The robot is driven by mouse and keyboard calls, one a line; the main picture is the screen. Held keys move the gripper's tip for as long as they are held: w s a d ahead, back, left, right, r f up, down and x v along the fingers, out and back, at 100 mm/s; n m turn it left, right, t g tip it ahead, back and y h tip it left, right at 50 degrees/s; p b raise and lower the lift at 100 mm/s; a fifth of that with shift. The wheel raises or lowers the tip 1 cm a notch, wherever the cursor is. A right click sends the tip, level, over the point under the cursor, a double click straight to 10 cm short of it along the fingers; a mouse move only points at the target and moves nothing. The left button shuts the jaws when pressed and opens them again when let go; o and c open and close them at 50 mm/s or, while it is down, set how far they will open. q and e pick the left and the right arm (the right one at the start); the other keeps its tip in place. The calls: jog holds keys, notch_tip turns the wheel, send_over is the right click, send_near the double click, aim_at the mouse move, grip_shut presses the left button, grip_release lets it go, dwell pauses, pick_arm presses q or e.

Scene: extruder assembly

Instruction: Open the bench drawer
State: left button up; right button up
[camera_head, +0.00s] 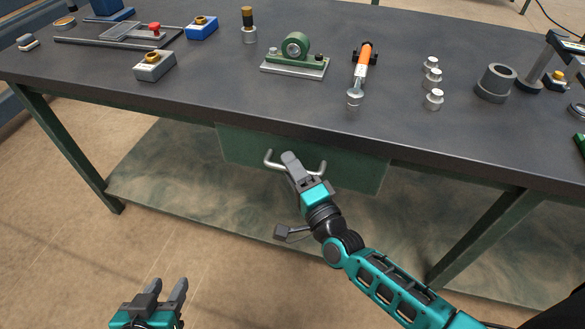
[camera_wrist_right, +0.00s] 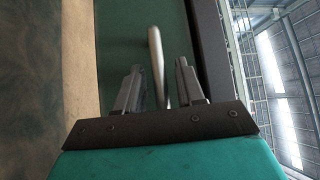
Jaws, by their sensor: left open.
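The bench drawer has a green front (camera_head: 355,168) under the bench top, and it looks closed against the bench. Its pale metal bar handle (camera_head: 272,163) sticks out from the front. My right gripper (camera_head: 291,158) is at the handle, covering its middle in the head view. In the right wrist view the handle bar (camera_wrist_right: 156,55) runs between the two fingers of my right gripper (camera_wrist_right: 160,85), with a gap visible on each side. My left gripper (camera_head: 166,288) is open and empty at the lower left, over the floor and away from the bench.
The dark bench top (camera_head: 205,95) carries a green bearing block (camera_head: 296,55), an orange-handled tool (camera_head: 362,65), several small metal cylinders (camera_head: 433,82) and a grey ring (camera_head: 495,82). A lower shelf (camera_head: 165,180) lies beneath. The floor in front is clear.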

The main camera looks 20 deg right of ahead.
jog(key=shift+c, duration=0.4)
grip_shut()
